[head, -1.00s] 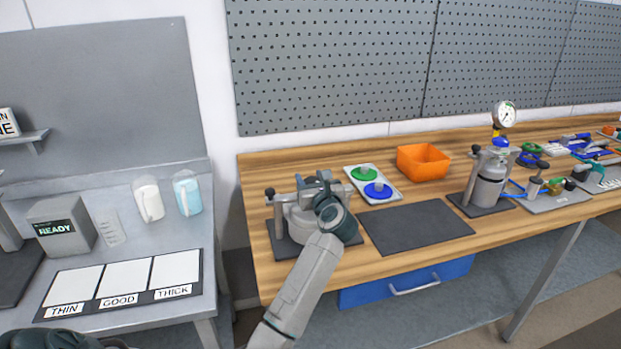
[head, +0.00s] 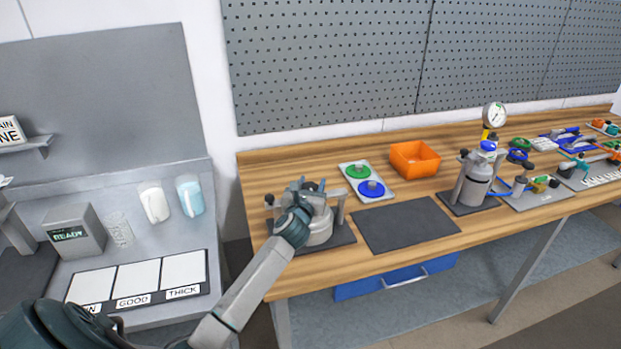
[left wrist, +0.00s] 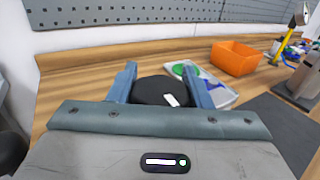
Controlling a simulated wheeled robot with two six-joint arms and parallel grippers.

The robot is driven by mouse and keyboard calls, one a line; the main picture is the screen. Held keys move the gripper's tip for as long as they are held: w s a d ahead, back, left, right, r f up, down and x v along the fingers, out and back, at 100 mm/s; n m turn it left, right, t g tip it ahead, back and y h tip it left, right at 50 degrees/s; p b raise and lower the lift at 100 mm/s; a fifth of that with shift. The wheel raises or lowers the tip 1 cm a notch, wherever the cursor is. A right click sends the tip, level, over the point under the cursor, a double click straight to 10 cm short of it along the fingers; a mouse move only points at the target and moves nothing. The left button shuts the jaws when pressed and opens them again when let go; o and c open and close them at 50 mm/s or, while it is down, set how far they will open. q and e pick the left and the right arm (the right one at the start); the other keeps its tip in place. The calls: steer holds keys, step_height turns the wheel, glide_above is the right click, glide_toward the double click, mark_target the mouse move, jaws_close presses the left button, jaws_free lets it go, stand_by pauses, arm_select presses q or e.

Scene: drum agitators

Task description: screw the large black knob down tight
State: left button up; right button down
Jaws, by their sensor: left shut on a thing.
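The large black knob (left wrist: 160,91) shows in the left wrist view between the two blue fingers of my left gripper (left wrist: 165,85). The gripper is shut on it, one finger on each side. A white mark lies on the knob's top. In the head view my left gripper (head: 305,187) is over the grey metal vessel (head: 319,231), which stands on a dark base plate at the left end of the wooden bench. There the gripper and my wrist hide the knob. My right gripper is not in view.
A white tray with a green disc (head: 358,171) and a blue disc (head: 371,188) lies behind the vessel. An orange bin (head: 414,158) stands to its right. A dark mat (head: 404,223) is bare. A second vessel with a gauge (head: 494,115) stands further right.

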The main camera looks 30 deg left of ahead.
arm_select(q)
steer(key=shift+r, duration=0.1)
stand_by(0.3)
steer(key=o, duration=1)
steer(key=shift+s, duration=0.2)
steer(key=b+v, duration=0.2)
steer(key=v, duration=0.8)
steer(key=shift+s+b, duration=0.2)
steer(key=shift+b, duration=0.2)
steer(key=shift+d, duration=0.1)
